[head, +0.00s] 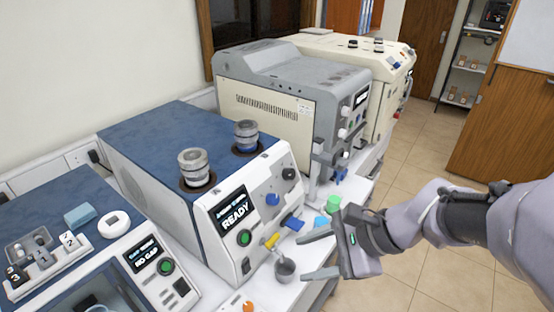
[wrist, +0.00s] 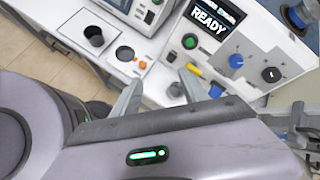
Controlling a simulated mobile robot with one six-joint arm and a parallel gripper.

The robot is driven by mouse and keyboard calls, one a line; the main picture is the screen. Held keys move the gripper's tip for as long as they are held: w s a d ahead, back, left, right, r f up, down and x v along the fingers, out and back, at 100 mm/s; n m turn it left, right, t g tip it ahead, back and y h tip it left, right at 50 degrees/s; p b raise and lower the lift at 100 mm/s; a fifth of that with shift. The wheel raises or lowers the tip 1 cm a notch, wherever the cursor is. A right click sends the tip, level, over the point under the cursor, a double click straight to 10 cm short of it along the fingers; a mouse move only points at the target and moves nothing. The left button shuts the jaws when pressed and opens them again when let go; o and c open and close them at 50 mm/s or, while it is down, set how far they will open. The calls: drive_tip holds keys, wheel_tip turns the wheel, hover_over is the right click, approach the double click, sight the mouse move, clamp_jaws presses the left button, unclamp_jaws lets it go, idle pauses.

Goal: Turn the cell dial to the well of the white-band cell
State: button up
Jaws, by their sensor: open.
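A cell with a pale, whitish band (head: 194,168) stands upright in the front well on top of the blue-topped machine. A cell with a blue band (head: 246,137) stands in the well behind it. On the machine's front panel are a black dial (head: 289,173), also in the wrist view (wrist: 271,75), and a blue knob (head: 272,199), also in the wrist view (wrist: 236,61). No label tells me which is the cell dial. My gripper (head: 304,257) is open and empty, in front of the panel and apart from both knobs; its fingers show in the wrist view (wrist: 160,80).
The machine's screen (head: 233,210) reads READY. A yellow tap (head: 272,241) and a blue lever (head: 292,222) stick out below the knobs, with a grey cup (head: 285,268) beneath. A green object (head: 333,203) stands at the right. Another machine's screen (head: 144,258) reads NO GAP.

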drive_tip(key=w+d+r+m+t+y+p, duration=0.1)
drive_tip(key=w+d+r+m+y+p, duration=0.15)
drive_tip(key=w+m, duration=0.3)
drive_tip(key=m+t+p, duration=0.2)
drive_tip(key=m+t, duration=0.2)
drive_tip(key=m, duration=0.1)
approach(277, 200)
drive_tip(key=shift+y, duration=0.35)
drive_tip(key=b+x, duration=0.3)
drive_tip(key=x, duration=0.4)
drive_tip(key=shift+w+a+f, duration=0.1)
drive_tip(key=shift+a+f, duration=0.05)
drive_tip(key=shift+f, duration=0.1)
drive_tip(key=shift+w+a+f, duration=0.15)
drive_tip(key=shift+w+a, duration=0.2)
drive_tip(key=shift+a, duration=0.1)
clamp_jaws()
